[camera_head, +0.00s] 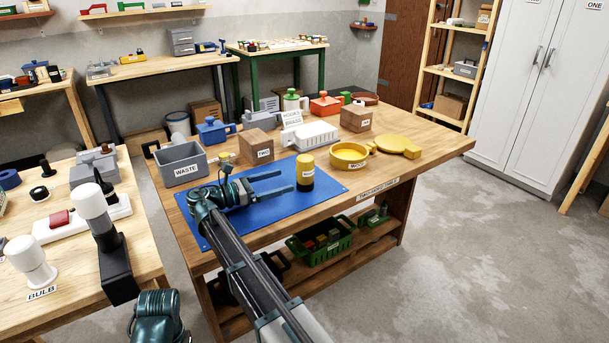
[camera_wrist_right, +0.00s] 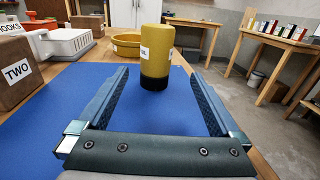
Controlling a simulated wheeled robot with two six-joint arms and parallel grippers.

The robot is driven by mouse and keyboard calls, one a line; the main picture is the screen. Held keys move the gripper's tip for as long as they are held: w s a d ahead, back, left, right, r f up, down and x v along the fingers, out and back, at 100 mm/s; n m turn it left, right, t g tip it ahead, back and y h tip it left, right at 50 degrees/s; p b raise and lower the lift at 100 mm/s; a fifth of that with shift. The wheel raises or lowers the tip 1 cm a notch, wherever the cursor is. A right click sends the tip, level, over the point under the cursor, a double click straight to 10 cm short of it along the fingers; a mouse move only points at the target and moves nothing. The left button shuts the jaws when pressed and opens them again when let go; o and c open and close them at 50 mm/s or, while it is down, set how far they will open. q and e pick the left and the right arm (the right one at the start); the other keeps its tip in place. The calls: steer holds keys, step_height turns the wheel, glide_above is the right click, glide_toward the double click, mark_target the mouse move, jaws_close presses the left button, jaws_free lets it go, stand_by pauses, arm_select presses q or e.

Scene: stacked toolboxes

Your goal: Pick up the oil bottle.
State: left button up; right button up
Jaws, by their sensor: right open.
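The oil bottle (camera_head: 306,170) is a yellow cylinder with a black lower band and a white label. It stands upright near the right edge of the blue mat (camera_head: 325,184). In the right wrist view the bottle (camera_wrist_right: 156,52) stands ahead, roughly centred between the finger lines. My right gripper (camera_head: 285,182) is open and empty, low over the mat, with its fingers pointing at the bottle. The fingertips are just short of it, and no contact shows. My left gripper is not in view.
A yellow bowl (camera_head: 348,156) stands right of the bottle. A green crate (camera_head: 320,243) is on the lower shelf. The mat around the bottle is clear.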

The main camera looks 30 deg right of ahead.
mark_target(298, 176)
steer(key=d, duration=0.7)
steer(key=shift+s, duration=0.15)
steer(key=shift+w+d+f, duration=0.1)
steer(key=shift+d, duration=1.25)
steer(key=shift+w+d, duration=0.1)
steer(key=shift+d, duration=1.25)
steer(key=c, duration=1)
steer(key=shift+r+p, duration=0.5)
steer(key=shift+r, duration=0.1)
step_height(298, 176, up, 3)
steer(key=p, duration=0.2)
steer(key=shift+f+p, duration=0.1)
steer(key=shift+p, duration=0.3)
steer(key=s+a, duration=0.3)
steer(key=a, duration=0.1)
steer(key=s+a, duration=0.3)
steer(key=a, duration=0.2)
steer(key=s+a+r+p, duration=0.1)
steer(key=s+a, duration=0.2)
steer(key=a, duration=0.1)
steer(key=shift+a, duration=0.2)
steer(key=shift+w, duration=0.1)
